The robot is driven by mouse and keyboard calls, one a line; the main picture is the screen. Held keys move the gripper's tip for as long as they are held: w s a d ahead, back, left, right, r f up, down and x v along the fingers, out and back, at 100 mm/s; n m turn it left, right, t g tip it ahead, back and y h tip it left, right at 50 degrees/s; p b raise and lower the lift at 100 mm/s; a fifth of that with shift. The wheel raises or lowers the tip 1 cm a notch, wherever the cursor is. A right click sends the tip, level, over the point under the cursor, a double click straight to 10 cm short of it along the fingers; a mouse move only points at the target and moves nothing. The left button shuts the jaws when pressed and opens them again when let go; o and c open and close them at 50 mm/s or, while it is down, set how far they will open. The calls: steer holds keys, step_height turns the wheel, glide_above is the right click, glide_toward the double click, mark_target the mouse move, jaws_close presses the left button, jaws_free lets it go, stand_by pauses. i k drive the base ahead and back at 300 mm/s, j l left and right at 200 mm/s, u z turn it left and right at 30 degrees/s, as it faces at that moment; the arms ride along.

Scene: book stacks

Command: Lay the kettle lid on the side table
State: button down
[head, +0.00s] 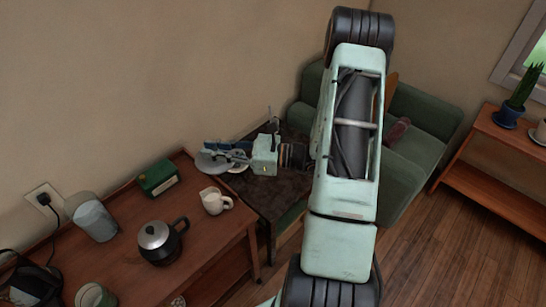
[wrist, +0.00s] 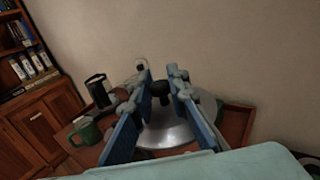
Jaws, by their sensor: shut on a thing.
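The kettle lid is a silver, shallow dome with a black knob. In the wrist view the lid (wrist: 170,132) hangs beneath my gripper (wrist: 160,84), whose blue fingers are shut on its knob. In the head view the lid (head: 210,165) shows as a pale disc at the end of my gripper (head: 222,152). The gripper reaches left over the side table (head: 272,197), which has a dark, mottled top. The lid appears to be near the table's back left; its exact height above the top cannot be told.
A dark kettle (head: 162,248) with a silvery, knobbed top stands on the wooden desk (head: 120,268). A cream jug (head: 214,201), green radio (head: 158,178) and grey container (head: 95,219) are near it. A green armchair (head: 415,160) stands behind my arm. The side table's front is clear.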

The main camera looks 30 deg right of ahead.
mark_target(282, 175)
steer(key=i+l+u, duration=0.1)
steer(key=l+u, duration=0.15)
steer(key=l, duration=0.55)
steer(key=l+u, duration=0.3)
steer(key=l, duration=0.5)
steer(key=i, duration=0.05)
